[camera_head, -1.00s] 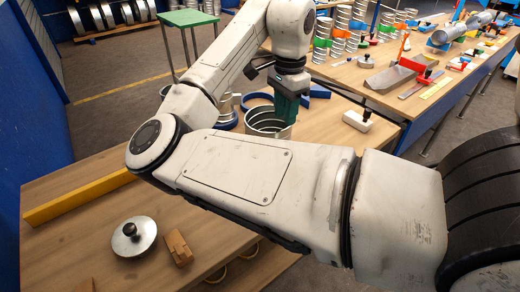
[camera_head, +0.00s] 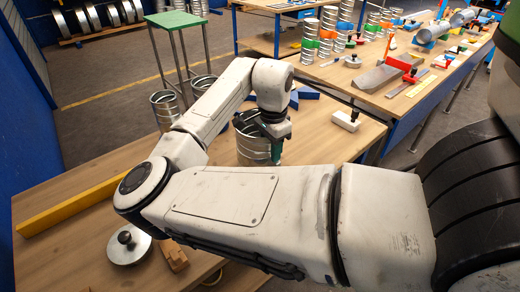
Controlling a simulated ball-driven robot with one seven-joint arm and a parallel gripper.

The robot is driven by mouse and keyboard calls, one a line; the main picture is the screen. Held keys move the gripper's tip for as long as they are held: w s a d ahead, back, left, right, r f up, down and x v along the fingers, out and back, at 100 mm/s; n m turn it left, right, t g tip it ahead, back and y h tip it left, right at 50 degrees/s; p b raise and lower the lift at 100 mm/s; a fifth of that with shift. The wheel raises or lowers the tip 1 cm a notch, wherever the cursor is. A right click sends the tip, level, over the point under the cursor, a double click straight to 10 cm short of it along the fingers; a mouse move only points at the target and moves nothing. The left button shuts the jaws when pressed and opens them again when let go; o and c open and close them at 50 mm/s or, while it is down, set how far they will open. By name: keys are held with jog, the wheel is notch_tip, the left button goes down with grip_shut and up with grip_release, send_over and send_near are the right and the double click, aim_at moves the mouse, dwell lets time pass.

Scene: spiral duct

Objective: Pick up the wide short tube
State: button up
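The wide short tube (camera_head: 252,148) is a ribbed silver metal cylinder standing upright on the near wooden table, partly hidden by my forearm and gripper. My gripper (camera_head: 268,130) points down at its upper right side. A dark green finger shows against the near right of the tube. The other finger is hidden or too small to make out, so I cannot tell whether the gripper is open or closed on the wall.
A round metal lid (camera_head: 128,245), a wooden block (camera_head: 173,257) and a yellow bar (camera_head: 75,205) lie on the near table. A white-handled tool (camera_head: 346,121) lies at right. Behind are a green stool (camera_head: 181,19), other metal tubes (camera_head: 165,110) and a cluttered second table (camera_head: 375,77).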

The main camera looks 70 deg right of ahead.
jog(key=shift+c, duration=0.3)
grip_shut()
jog(key=shift+r, duration=0.1)
dwell(1.0)
